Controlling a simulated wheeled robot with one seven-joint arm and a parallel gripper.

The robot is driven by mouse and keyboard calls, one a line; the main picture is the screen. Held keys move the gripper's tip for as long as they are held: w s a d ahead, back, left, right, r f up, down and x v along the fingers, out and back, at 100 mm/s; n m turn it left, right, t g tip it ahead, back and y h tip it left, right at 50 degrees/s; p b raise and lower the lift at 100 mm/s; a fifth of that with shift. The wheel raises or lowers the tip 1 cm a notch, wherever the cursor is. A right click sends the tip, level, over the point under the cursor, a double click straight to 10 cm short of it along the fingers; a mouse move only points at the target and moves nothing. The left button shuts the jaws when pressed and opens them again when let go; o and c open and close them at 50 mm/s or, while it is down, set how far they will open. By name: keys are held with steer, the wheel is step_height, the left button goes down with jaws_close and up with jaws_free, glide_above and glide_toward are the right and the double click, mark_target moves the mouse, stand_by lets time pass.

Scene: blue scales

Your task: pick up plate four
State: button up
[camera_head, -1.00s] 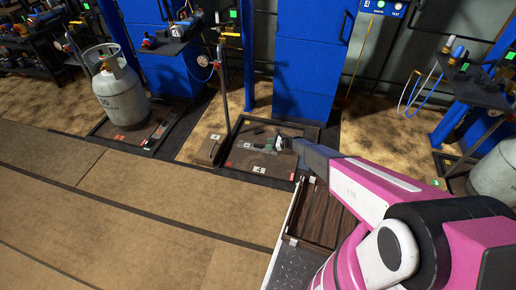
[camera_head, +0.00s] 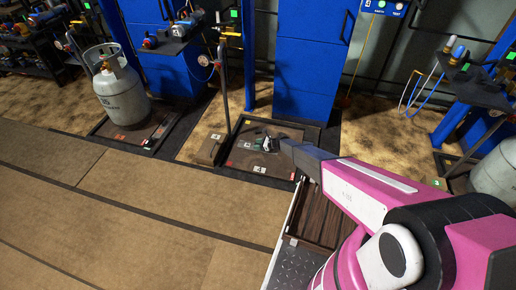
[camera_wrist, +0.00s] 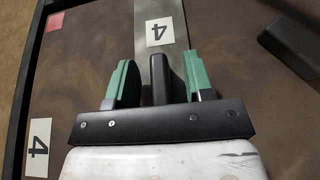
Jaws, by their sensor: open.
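A white label with a black 4 (camera_wrist: 160,31) lies on a grey strip just ahead of my gripper in the wrist view. My gripper (camera_wrist: 160,80) has its two green fingers spread wide apart. A dark upright piece (camera_wrist: 160,78) stands between the fingers, apart from both; I cannot tell what it belongs to. A second 4 label (camera_wrist: 39,148) lies at the lower left on the brown surface. In the head view my gripper (camera_head: 262,143) is over the brown scale platform (camera_head: 240,158), whose front 4 label (camera_head: 260,170) shows.
A red square (camera_wrist: 55,21) marks the platform's corner, and a dark block (camera_wrist: 290,42) lies at the right. A small brown box (camera_head: 210,149) stands left of the platform. A grey gas cylinder (camera_head: 121,92) stands farther left. A blue cabinet (camera_head: 305,60) rises behind.

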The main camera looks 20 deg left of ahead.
jaws_close()
steer(key=shift+r, duration=0.15)
